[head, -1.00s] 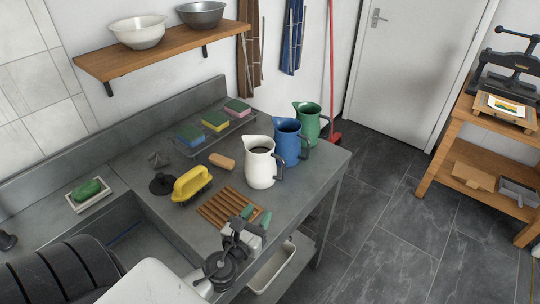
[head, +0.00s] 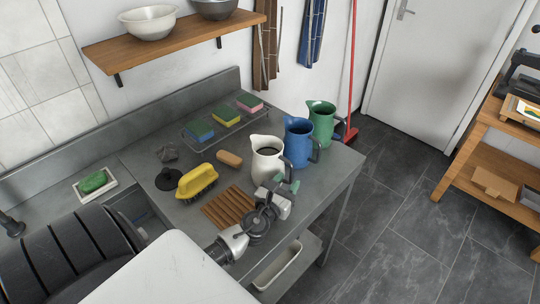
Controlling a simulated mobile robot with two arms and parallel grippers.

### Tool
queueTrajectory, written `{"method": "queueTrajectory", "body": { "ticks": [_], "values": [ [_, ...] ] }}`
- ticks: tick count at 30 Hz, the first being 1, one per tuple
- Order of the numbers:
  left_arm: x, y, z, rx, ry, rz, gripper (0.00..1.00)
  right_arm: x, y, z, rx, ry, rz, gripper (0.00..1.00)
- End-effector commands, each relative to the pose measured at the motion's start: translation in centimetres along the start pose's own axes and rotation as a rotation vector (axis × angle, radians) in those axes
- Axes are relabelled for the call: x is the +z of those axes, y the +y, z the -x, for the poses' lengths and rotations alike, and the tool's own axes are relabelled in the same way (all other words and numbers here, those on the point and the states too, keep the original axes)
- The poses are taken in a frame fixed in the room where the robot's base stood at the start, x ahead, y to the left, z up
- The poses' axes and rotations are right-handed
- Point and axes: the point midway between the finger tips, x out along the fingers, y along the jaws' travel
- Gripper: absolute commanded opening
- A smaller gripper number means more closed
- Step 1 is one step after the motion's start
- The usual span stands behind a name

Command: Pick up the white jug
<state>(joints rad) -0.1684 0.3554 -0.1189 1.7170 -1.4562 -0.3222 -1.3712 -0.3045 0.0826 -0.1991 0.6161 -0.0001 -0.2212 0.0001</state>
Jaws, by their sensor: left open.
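The white jug (head: 265,161) stands upright on the grey metal counter (head: 207,173), with its dark opening facing up. It is the nearest of three jugs in a row. The blue jug (head: 298,143) stands behind it to the right and the green jug (head: 321,123) is farther back. My left gripper (head: 285,186) is open, with green-tipped fingers just in front of the white jug's lower part. The gripper covers part of the jug's lower right side and handle; whether it touches the jug I cannot tell. My right gripper is not in view.
A yellow brush (head: 197,181), a wooden slatted rack (head: 229,207) and a tan block (head: 229,158) lie left of the jug. Sponges sit on a tray (head: 187,135) at the back. A wooden shelf (head: 180,41) hangs above. Floor is clear right of the counter.

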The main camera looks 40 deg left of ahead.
Motion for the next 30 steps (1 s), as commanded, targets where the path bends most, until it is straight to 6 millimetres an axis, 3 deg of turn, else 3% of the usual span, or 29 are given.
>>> {"method": "queueTrajectory", "body": {
  "ticks": [6, 14, 22, 30],
  "values": [
    [-0.1, 0.1, -2.6, 0.000, 0.000, 0.001, 0.41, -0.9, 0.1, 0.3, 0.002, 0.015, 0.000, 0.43],
    [-0.2, 0.1, -2.7, 0.000, 0.000, 0.001, 0.41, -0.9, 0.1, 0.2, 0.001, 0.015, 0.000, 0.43],
    [-0.2, 0.1, -2.7, 0.000, 0.000, 0.001, 0.00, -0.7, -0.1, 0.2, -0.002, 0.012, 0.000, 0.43],
    [0.0, 0.1, -2.7, 0.000, -0.003, -0.002, 0.00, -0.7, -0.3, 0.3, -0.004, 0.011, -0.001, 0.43]
  ]
}}
